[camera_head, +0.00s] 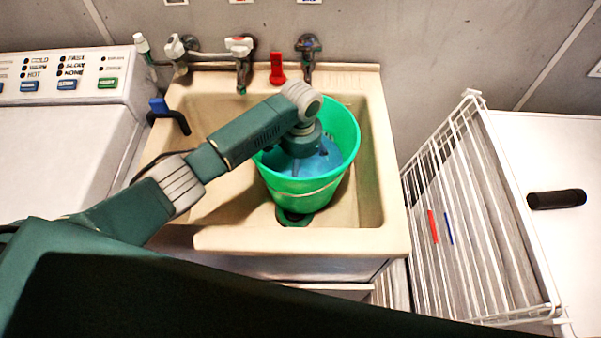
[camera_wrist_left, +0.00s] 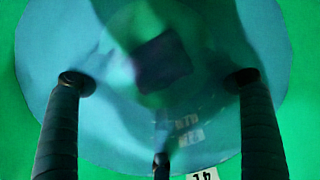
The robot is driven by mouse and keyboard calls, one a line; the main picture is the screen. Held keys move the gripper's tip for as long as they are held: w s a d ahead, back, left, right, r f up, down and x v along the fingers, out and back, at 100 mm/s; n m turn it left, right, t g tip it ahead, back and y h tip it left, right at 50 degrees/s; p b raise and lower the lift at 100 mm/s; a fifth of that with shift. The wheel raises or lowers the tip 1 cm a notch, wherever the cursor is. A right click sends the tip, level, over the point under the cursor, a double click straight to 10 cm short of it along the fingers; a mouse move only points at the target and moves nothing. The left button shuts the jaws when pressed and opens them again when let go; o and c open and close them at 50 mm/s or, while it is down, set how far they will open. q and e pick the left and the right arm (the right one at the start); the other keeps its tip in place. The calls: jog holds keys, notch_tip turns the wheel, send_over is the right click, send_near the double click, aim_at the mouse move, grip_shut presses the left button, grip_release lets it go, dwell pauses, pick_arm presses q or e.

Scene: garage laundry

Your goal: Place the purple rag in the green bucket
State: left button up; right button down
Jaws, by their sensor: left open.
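The green bucket (camera_head: 340,120) stands upright in the sink and holds blue liquid (camera_head: 318,170). My left gripper (camera_head: 312,158) reaches down into the bucket, its fingers partly hidden by the wrist. In the left wrist view, my left gripper (camera_wrist_left: 159,80) has its fingers spread wide, with nothing between them. A dark purple, roughly square patch (camera_wrist_left: 163,62) shows through the blue liquid beyond the fingertips. It looks like the purple rag, but it is blurred. The rag cannot be made out in the head view. My right gripper is not in view.
The beige sink (camera_head: 400,235) has taps (camera_head: 243,62) and a red clip-like object (camera_head: 277,68) along its back. A washing machine (camera_head: 60,130) stands left. A white wire rack (camera_head: 470,200) and a white surface with a black cylinder (camera_head: 557,199) are right.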

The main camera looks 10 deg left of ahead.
aim_at(301, 174)
pick_arm(q)
notch_tip(301, 174, up, 10)
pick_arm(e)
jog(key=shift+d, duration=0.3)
pick_arm(q)
jog(key=shift+f, duration=0.1)
